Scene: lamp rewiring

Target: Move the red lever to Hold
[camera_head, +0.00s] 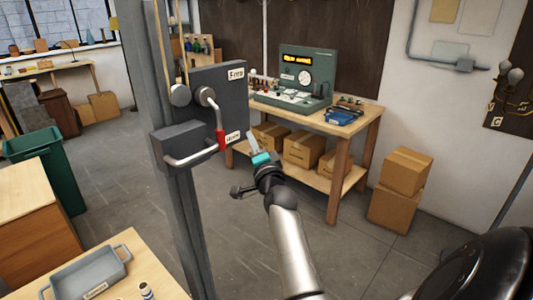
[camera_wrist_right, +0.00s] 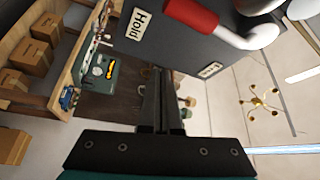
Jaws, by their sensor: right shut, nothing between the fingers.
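The red lever (camera_head: 220,138) is on a dark grey box (camera_head: 233,103) fixed to a grey post. Its silver arm runs down from a round pivot, and the red part is beside the lower label, "Hold" (camera_head: 233,137). The upper label reads "Free" (camera_head: 236,74). My right gripper (camera_head: 253,143) is to the right of the lever, apart from it, shut and empty. In the right wrist view, my shut fingers (camera_wrist_right: 158,72) are below the red grip (camera_wrist_right: 192,14) and the Hold label (camera_wrist_right: 137,23). My left gripper is not in view.
A workbench (camera_head: 357,133) with a green console (camera_head: 307,78) stands behind. Cardboard boxes (camera_head: 394,205) are on the floor at right. A grey tray (camera_head: 90,274) is on the front left table.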

